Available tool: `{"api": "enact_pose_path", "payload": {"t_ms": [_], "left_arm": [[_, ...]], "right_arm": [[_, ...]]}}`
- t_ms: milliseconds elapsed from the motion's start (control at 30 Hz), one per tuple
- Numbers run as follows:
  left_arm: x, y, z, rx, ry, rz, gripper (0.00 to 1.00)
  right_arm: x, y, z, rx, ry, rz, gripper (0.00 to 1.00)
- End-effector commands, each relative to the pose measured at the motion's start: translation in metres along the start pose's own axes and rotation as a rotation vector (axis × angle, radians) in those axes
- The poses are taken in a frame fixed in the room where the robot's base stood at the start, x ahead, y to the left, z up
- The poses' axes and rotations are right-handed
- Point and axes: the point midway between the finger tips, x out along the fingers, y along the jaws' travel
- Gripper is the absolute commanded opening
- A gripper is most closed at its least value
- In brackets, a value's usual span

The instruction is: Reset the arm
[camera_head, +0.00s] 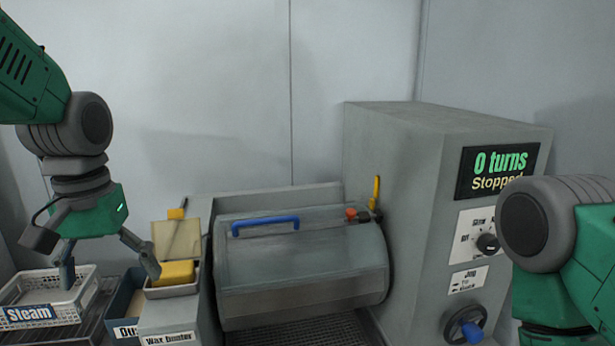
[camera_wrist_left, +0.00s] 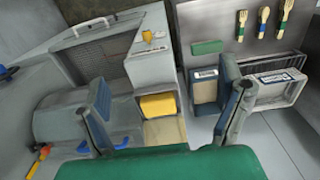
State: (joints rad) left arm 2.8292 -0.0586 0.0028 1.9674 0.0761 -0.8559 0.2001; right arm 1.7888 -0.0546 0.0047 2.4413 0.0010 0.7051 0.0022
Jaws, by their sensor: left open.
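My left arm (camera_head: 82,150) comes in from the upper left, bent downward. Its left gripper (camera_head: 110,272) is open and empty, with its fingers spread above the bins. It hangs between the white Steam basket (camera_head: 75,300) and the tray with a yellow block (camera_head: 173,273). In the left wrist view the two fingers (camera_wrist_left: 165,85) stand wide apart with nothing between them. My right arm (camera_head: 560,235) shows at the right edge, in front of the machine; its gripper is out of view.
A grey machine (camera_head: 395,150) reads "0 turns" and "Stopped". Its drum (camera_head: 310,275) has a blue handle (camera_head: 265,224). A blue bin (camera_head: 122,305) stands beside the Wax Duster box (camera_head: 165,318). Wooden utensils (camera_wrist_left: 263,22) and a green block (camera_wrist_left: 207,47) lie on a grey surface.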

Motion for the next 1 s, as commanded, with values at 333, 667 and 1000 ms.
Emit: {"api": "enact_pose_path", "payload": {"t_ms": [333,667,1000], "left_arm": [[0.091,-0.007,0.002,0.029,-0.010,-0.005,0.88],[0.247,-0.030,0.060,0.090,-0.025,-0.009,0.88],[0.359,-0.064,0.182,0.160,-0.018,-0.002,0.88]], "right_arm": [[0.000,0.000,-0.001,0.000,0.002,0.000,0.40],[0.000,0.000,0.000,0.000,0.001,0.000,0.40],[0.000,0.000,-0.001,0.000,0.001,0.000,0.40]]}}
